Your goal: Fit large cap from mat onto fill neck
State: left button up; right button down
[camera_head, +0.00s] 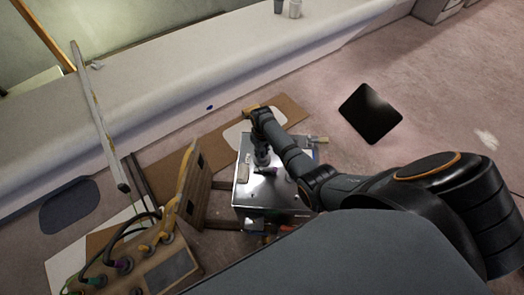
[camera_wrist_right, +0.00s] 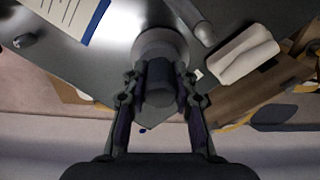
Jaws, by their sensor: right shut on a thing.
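My right gripper (camera_head: 262,158) reaches down onto the top of a shiny metal tank box (camera_head: 243,190). In the right wrist view the two fingers of the gripper (camera_wrist_right: 160,84) are shut on a dark cylindrical cap (camera_wrist_right: 160,92). A wider pale round collar (camera_wrist_right: 160,43), which looks like the fill neck, shows directly beyond the cap on the metal top. The cap lines up with the collar in that view; I cannot tell whether they touch. In the head view my gripper and wrist hide the cap and the neck. My left gripper is not in view.
A pale pad (camera_head: 236,133) lies on a brown board (camera_head: 285,109) behind the tank. A black square sheet (camera_head: 370,113) lies on the floor to the right. A panel with cables and connectors (camera_head: 135,273) stands at lower left. A white hull ledge (camera_head: 200,62) runs behind.

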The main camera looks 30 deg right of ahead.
jog(key=c, duration=1)
grip_release()
jog(key=shift+o, duration=0.3)
jog(key=o, duration=0.5)
notch_tip(320, 180, up, 9)
jog(key=p, duration=0.9)
jog(key=shift+f, duration=0.15)
jog(key=shift+f, duration=0.1)
